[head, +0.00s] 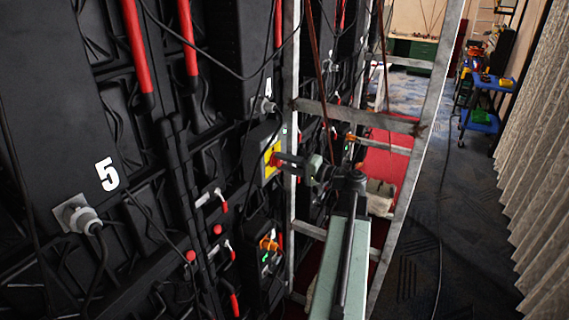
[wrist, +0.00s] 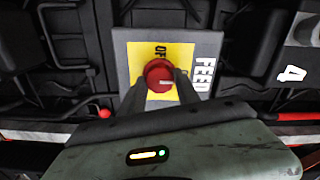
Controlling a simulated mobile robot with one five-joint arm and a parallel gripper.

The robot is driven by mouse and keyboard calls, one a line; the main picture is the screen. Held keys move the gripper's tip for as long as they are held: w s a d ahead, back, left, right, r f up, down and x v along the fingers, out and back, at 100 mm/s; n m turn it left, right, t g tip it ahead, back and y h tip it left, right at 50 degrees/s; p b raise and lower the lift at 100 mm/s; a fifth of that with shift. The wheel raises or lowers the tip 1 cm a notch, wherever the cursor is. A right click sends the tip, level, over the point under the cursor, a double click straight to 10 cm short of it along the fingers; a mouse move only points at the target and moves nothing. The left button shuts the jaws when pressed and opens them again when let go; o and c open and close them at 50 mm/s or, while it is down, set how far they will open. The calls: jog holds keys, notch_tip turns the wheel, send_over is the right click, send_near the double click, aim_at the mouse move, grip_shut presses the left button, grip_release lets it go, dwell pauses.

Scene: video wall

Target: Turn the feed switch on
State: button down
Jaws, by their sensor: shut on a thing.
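The feed switch is a grey box (wrist: 213,50) with a yellow plate (wrist: 130,57) and a round red knob (wrist: 158,72). Its white lettering is partly cut off. "OF" reads above the knob in the wrist view; other lettering at the knob's right is mostly hidden by a finger. A pale mark on the knob's lower face points right. In the head view the yellow plate (head: 269,168) shows beside the metal frame, the knob largely hidden by my gripper. My gripper (wrist: 159,84) is shut on the red knob, one dark finger on each side.
A metal frame (head: 415,150) stands close around my arm. Black wall panels carry cables, red bars (head: 138,45), a plug (head: 78,215) under the number 5, and another control box (head: 268,255). Open carpet (head: 420,240) lies right, with a blue cart (head: 482,120) farther back.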

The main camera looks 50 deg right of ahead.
dwell(0.4)
jog(key=c, duration=0.9)
grip_release()
jog(key=v, duration=0.7)
jog(key=shift+s+d, duration=0.1)
jog(key=shift+s, duration=0.3)
